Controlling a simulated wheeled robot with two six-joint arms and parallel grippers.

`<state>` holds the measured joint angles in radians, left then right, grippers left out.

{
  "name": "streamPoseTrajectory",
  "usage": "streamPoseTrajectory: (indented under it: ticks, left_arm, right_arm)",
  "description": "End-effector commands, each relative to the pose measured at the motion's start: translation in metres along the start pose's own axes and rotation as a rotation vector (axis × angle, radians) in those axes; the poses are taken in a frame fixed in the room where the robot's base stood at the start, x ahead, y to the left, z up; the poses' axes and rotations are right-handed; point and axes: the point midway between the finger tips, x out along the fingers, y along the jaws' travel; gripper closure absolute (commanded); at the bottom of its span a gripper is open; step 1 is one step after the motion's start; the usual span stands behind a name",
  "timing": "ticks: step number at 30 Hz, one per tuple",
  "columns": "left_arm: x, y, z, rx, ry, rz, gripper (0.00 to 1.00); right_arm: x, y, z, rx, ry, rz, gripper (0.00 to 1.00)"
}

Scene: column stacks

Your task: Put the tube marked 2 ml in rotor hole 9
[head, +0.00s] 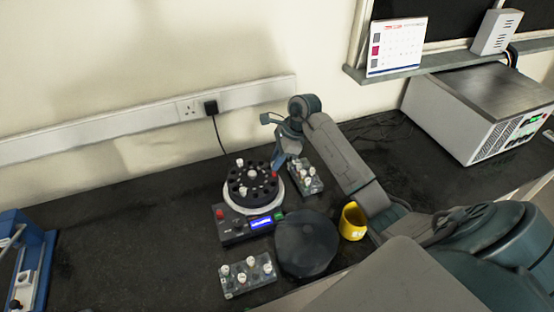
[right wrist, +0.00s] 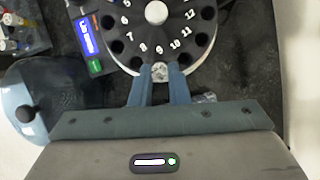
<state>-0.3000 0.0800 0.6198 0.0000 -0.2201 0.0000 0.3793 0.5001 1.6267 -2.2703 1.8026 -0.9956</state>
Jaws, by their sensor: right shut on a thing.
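The dark round rotor (head: 238,189) sits in a white-rimmed centrifuge. In the right wrist view the rotor (right wrist: 122,25) shows numbers from about 6 to 12 beside its holes, with a pale hub knob in the middle. My right gripper (head: 277,171) is at the rotor's right edge. In the right wrist view the right gripper (right wrist: 160,72) is close to the numbers 8, 9 and 10, its blue fingers shut on a small tube that is mostly hidden between them. I cannot read its marking or tell whether its lower end is in a hole. My left gripper is not in view.
A tube rack (head: 314,187) stands right of the rotor, another (head: 237,290) in front. The control box (head: 233,236) has a lit blue display. A dark round lid (head: 306,245) and a yellow mug (head: 353,222) stand nearby. The bench to the left is mostly clear.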

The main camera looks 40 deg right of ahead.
Motion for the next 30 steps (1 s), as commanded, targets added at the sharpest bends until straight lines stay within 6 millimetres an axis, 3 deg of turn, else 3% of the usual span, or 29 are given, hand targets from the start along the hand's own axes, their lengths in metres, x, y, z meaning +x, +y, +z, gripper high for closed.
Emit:
streamPoseTrajectory:
  ticks: [11,30]
  left_arm:
    - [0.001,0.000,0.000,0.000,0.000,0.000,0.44]
    - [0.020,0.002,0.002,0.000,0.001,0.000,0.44]
  right_arm:
    - [0.001,0.000,-0.001,0.000,0.000,0.000,1.00]
    - [0.019,0.000,-0.008,0.000,0.000,0.000,1.00]
